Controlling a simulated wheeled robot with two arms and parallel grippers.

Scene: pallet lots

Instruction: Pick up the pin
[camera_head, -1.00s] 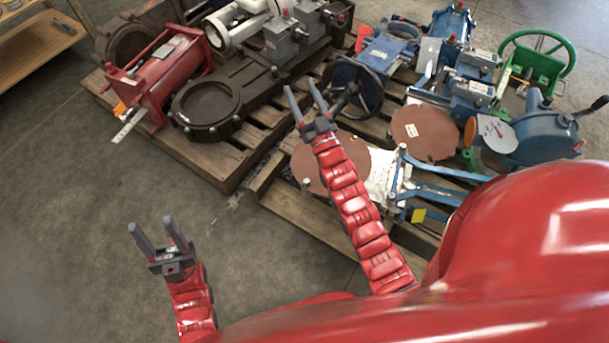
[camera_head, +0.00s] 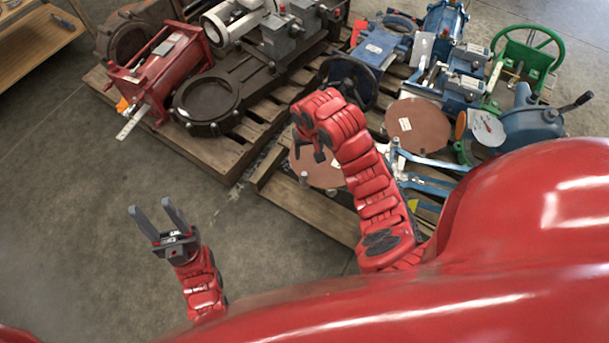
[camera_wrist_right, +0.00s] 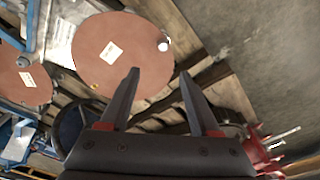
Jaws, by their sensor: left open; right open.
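A small pale round-topped piece, which looks like the pin (camera_wrist_right: 163,44), stands at the edge of a brown disc (camera_wrist_right: 105,60) in the right wrist view. In the head view the pin (camera_head: 304,177) appears as a small grey upright stub by the disc's near left edge. My right gripper (camera_wrist_right: 160,75) is open and empty, its fingers pointing toward the disc's edge, with the pin beyond the fingertips. In the head view the right gripper (camera_head: 309,146) is bent downward above the disc, partly hidden by its wrist. My left gripper (camera_head: 151,205) is open and empty over bare floor.
A wooden pallet (camera_head: 310,212) carries the disc, a second brown disc (camera_head: 417,126), blue valves and a handwheel (camera_head: 348,80). Another pallet (camera_head: 213,158) holds dark and red machinery. A green wheel frame (camera_head: 525,58) stands at right. The floor at left is clear.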

